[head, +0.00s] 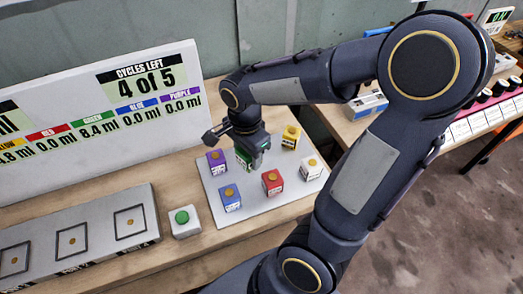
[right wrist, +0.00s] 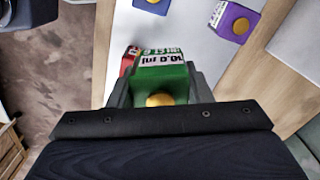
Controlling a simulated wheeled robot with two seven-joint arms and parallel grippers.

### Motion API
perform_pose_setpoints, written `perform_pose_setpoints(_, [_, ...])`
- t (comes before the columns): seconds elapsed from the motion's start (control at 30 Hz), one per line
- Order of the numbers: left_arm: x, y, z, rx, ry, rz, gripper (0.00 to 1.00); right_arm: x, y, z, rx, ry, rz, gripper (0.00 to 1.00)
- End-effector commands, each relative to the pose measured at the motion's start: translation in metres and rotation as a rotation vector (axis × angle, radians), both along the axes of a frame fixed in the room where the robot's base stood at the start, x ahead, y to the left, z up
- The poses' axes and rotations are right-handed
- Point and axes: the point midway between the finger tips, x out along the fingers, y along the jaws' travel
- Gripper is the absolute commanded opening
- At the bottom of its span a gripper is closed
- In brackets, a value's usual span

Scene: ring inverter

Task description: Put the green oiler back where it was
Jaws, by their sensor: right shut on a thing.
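My right gripper (head: 252,156) is shut on the green oiler (head: 242,159) at the back part of the white board (head: 212,212). In the right wrist view the green oiler (right wrist: 163,80) sits between the two fingers, with its yellow-orange button toward the palm. I cannot tell whether its base touches the board. On the board, the purple oiler (head: 216,162) is to its left and the blue oiler (head: 230,198) is in front. The red oiler (head: 272,182) is at front right, with the yellow oiler (head: 291,137) and white oiler (head: 311,168) farther right. My left gripper is not in view.
A sign (head: 105,97) behind reads "CYCLES LEFT 4 of 5", with green at 8.4 ml. A green button (head: 182,217) stands left of the board. A grey panel (head: 75,240) with framed squares lies farther left. Neighbouring oilers stand close around the gripper.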

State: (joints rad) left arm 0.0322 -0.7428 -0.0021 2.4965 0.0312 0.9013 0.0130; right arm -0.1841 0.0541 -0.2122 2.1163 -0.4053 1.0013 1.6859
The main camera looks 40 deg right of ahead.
Motion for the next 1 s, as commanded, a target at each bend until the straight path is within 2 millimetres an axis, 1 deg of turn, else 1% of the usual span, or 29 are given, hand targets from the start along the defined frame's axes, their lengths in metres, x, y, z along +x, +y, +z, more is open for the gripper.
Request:
perform_pose_setpoints(0.03, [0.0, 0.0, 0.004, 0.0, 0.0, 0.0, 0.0, 0.009, -0.01, -0.004, -0.001, 0.006, -0.006, 0.2])
perform_pose_setpoints(0.2, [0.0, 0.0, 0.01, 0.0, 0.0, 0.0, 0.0, 0.038, -0.041, -0.023, -0.001, 0.006, -0.005, 0.2])
perform_pose_setpoints(0.27, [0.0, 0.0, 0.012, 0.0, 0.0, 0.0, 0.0, 0.046, -0.051, -0.033, -0.001, 0.007, -0.004, 0.2])
perform_pose_setpoints(0.3, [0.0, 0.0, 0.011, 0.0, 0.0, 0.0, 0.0, 0.05, -0.055, -0.043, 0.0, 0.009, -0.003, 0.2])
perform_pose_setpoints(0.4, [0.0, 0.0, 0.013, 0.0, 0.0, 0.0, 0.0, 0.061, -0.066, -0.06, 0.0, 0.006, -0.001, 0.2])
perform_pose_setpoints(0.5, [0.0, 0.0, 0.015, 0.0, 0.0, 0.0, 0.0, 0.068, -0.073, -0.073, 0.0, 0.004, 0.0, 0.2])
perform_pose_setpoints(0.67, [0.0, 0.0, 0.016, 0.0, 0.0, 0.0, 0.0, 0.074, -0.079, -0.082, 0.001, 0.001, 0.001, 0.2])
perform_pose_setpoints(0.73, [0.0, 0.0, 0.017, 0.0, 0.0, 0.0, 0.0, 0.078, -0.083, -0.089, 0.001, 0.003, 0.001, 0.2])
perform_pose_setpoints(0.8, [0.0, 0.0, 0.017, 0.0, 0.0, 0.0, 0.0, 0.077, -0.082, -0.101, 0.001, 0.005, 0.003, 0.2])
perform_pose_setpoints(0.9, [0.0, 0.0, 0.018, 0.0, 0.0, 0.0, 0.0, 0.077, -0.082, -0.113, 0.0, 0.003, 0.003, 0.2])
perform_pose_setpoints(1.0, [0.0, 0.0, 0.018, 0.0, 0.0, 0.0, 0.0, 0.077, -0.082, -0.118, 0.0, 0.001, 0.003, 0.2])
